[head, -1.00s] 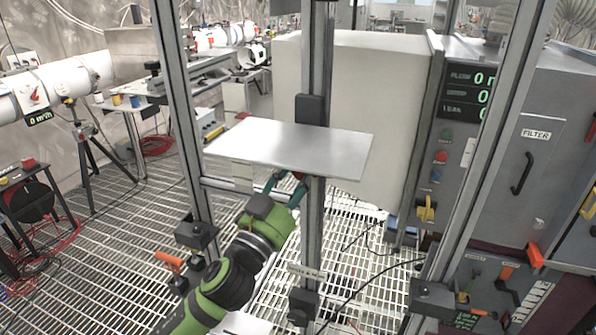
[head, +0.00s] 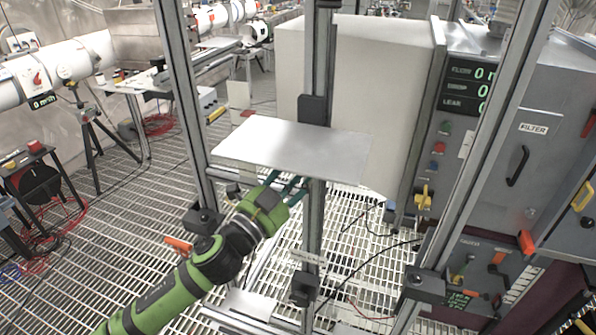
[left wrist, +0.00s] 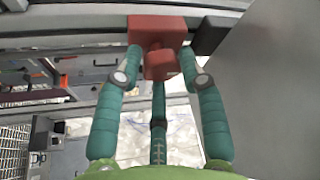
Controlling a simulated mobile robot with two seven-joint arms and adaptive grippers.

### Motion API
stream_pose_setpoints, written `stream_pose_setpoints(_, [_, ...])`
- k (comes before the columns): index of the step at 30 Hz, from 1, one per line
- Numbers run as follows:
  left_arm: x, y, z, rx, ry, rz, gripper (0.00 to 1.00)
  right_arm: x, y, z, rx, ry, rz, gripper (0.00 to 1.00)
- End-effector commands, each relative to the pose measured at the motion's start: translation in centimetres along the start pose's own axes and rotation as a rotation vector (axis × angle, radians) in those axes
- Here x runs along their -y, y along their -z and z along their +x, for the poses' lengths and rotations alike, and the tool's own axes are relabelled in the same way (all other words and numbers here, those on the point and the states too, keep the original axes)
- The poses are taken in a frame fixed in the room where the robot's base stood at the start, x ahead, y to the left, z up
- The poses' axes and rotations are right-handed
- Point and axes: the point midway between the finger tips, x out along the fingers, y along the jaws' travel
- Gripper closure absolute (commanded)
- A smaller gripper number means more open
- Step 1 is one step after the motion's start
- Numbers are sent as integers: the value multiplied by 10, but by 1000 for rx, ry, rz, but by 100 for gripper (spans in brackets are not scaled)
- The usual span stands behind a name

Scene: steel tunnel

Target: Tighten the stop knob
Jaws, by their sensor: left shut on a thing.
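The stop shows in the left wrist view as a red block (left wrist: 157,29) on a grey rail, with a smaller red knob (left wrist: 160,65) facing the camera. My left gripper (left wrist: 160,60) has its teal fingers around the knob, one on each side and a third below, shut on it. In the head view my left gripper (head: 290,184) reaches under the front edge of a pale flat plate (head: 290,145), beside the middle upright post (head: 316,225). The stop is hidden there by the plate and fingers. My right gripper is not in view.
The left upright post (head: 180,110) and right upright post (head: 490,150) flank my arm. An orange-handled clamp (head: 178,244) sits low on the left. A grey cabinet (head: 520,180) with handles stands on the right. Grated floor lies below, with loose cables.

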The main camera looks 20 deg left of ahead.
Motion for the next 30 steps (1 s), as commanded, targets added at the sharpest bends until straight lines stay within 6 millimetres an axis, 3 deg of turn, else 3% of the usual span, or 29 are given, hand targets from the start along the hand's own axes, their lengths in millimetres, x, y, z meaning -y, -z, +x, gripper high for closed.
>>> stream_pose_setpoints(7, [2, 2, 0, -6, 4, 1, 93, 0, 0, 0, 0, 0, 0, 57])
stream_pose_setpoints(8, [2, 2, 0, -6, 4, 1, 52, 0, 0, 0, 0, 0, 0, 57])
stream_pose_setpoints(9, [2, 2, 0, -6, 4, 1, 39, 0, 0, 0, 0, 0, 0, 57])
stream_pose_setpoints(22, [0, 0, -4, -1, 1, -2, 39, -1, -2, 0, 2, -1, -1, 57])
stream_pose_setpoints(30, [-2, 0, -42, 1, -2, -4, 39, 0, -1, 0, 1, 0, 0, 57])
